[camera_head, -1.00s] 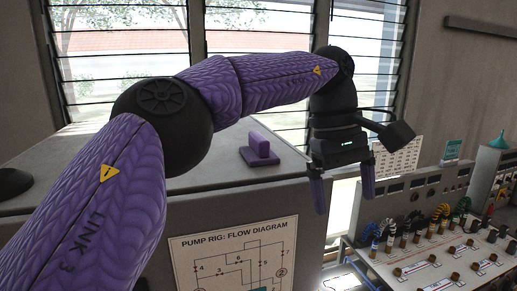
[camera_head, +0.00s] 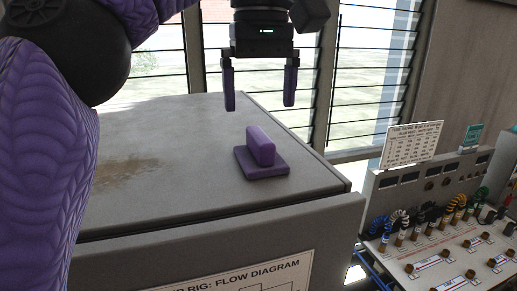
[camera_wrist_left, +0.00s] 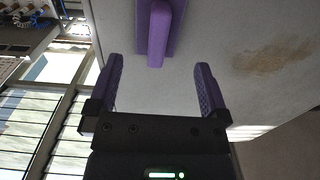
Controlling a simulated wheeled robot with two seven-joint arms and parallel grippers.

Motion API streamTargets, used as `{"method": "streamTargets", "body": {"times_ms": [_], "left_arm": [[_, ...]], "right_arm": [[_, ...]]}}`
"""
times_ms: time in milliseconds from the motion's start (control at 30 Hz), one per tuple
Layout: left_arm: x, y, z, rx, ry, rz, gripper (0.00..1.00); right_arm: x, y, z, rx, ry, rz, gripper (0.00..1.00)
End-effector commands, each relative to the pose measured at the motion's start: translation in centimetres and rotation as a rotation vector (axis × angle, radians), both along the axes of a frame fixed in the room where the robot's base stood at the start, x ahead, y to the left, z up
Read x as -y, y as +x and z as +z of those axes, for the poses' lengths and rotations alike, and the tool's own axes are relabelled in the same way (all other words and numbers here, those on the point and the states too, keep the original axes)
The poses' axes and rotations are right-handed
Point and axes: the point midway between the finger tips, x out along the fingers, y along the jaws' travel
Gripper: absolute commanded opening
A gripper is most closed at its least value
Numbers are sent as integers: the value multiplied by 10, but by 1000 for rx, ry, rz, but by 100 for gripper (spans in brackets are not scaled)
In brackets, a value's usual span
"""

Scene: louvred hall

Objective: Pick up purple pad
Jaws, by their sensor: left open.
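The purple pad (camera_head: 261,160) is a flat square base with an upright block-shaped grip on it. It rests on top of the grey cabinet (camera_head: 190,200), near its right side. My left gripper (camera_head: 259,102) is open and empty, pointing down above the cabinet top, and appears above and behind the pad. In the left wrist view the pad (camera_wrist_left: 158,32) is at the top, beyond the open fingertips (camera_wrist_left: 158,68) and roughly centred between them. The fingers do not touch it. My right gripper is not in view.
A brown stain (camera_head: 125,172) marks the cabinet top, which is otherwise clear. A flow diagram sheet (camera_head: 250,278) is on the cabinet front. At the right stands a panel bench (camera_head: 440,245) with coloured cables and a white notice (camera_head: 411,144). Louvred windows (camera_head: 365,70) stand behind.

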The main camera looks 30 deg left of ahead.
Motion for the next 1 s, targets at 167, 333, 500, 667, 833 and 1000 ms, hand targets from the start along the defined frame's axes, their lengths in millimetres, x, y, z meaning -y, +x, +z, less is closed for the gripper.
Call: {"method": "streamTargets", "body": {"times_ms": [167,333,500,667,833,1000], "left_arm": [[0,0,-19,4,-2,-2,100],[0,0,-31,10,-1,1,100],[-2,-2,-63,8,-2,1,100],[-1,-2,-78,13,0,3,100],[-1,-2,-78,14,1,4,100],[-1,-2,-78,13,0,4,70]], "right_arm": [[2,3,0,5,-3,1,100],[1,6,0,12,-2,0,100],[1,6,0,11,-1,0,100],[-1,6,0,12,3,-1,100],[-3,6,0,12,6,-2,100],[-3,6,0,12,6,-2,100]]}}
